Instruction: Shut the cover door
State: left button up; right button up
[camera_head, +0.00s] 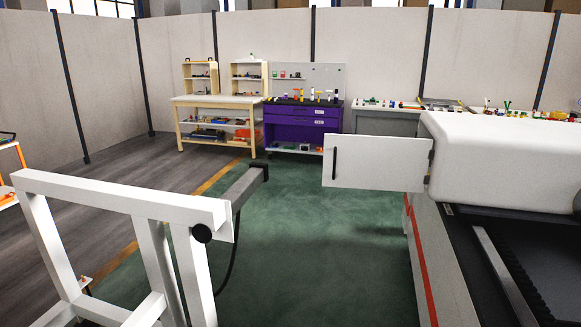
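The cover door (377,163) is a flat white panel with a dark vertical handle (334,163) near its left edge. It stands open, swung out to the left from hinges at the left edge of the large white machine cover (500,160). The inside of the machine behind the door is hidden. Neither of my grippers can be made out in this view. A small dark piece at the right picture edge is too cut off to identify.
A white frame rack (120,198) with a grey bar (243,187) and hanging cable stands at front left. Green floor (310,250) lies clear between rack and machine. Shelved benches (215,105), a purple tool cabinet (300,127) and a grey table (385,120) line the back wall.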

aim_at(397, 165)
jog(key=i+l+z, duration=0.1)
jog(key=z, duration=0.45)
jog(key=i+u, duration=0.1)
jog(key=u, duration=0.85)
jog(key=i+l+u, duration=0.1)
jog(key=u, duration=0.4)
jog(key=l+u, duration=0.1)
jog(key=u, duration=0.35)
jog(key=i+l+u, duration=0.1)
jog(key=l+u, duration=0.15)
jog(key=u, duration=0.25)
jog(key=i+l+u, duration=0.1)
jog(key=l+u, duration=0.35)
jog(key=l+z, duration=0.2)
jog(key=l, duration=0.3)
jog(key=i+l+z, duration=0.2)
jog(key=l, duration=0.3)
jog(key=k, duration=0.1)
